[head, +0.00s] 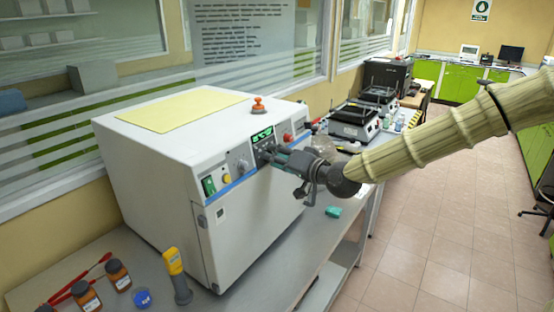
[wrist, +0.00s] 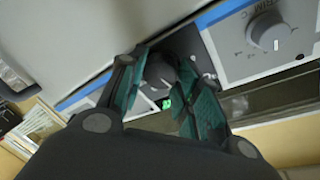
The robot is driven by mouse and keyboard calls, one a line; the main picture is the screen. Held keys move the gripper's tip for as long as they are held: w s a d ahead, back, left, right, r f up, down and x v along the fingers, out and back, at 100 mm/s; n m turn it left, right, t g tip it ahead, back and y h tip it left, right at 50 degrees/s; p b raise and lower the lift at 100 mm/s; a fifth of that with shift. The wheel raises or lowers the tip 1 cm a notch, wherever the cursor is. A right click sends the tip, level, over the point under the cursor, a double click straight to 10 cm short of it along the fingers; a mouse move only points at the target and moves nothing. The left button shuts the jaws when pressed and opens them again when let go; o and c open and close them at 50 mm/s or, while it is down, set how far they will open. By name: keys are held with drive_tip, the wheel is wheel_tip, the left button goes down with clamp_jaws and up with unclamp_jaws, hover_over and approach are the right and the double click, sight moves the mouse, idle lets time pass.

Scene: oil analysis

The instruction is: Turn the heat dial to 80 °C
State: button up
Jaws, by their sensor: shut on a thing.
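A large white box-shaped instrument (head: 160,170) stands on the bench, with controls along its front panel. My gripper (head: 268,154) reaches that panel from the right, just below a green lit display (head: 262,135). In the wrist view, the teal fingers of my gripper (wrist: 164,84) close around a dark round dial (wrist: 160,70) on the panel, which I take as the heat dial. The fingers hide it in the head view. Its pointer and scale cannot be read. A second, grey dial (wrist: 267,32) with a white mark sits beside it, apart from the fingers; its lettering is partly legible.
Brown bottles (head: 118,274) and a yellow handheld device (head: 176,270) stand on the bench at front left. Black-topped equipment (head: 356,120) stands behind my gripper.

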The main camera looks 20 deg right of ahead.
drive_tip(key=m+h+b, duration=0.1)
drive_tip(key=m, duration=0.4)
drive_tip(key=shift+w+d+r, duration=0.1)
drive_tip(key=shift+m+g, duration=0.3)
drive_tip(key=shift+m, duration=0.1)
drive_tip(key=o, duration=1)
drive_tip(key=shift+o, duration=0.2)
drive_tip(key=v, duration=1.2)
drive_tip(key=shift+d, duration=0.1)
idle(0.3)
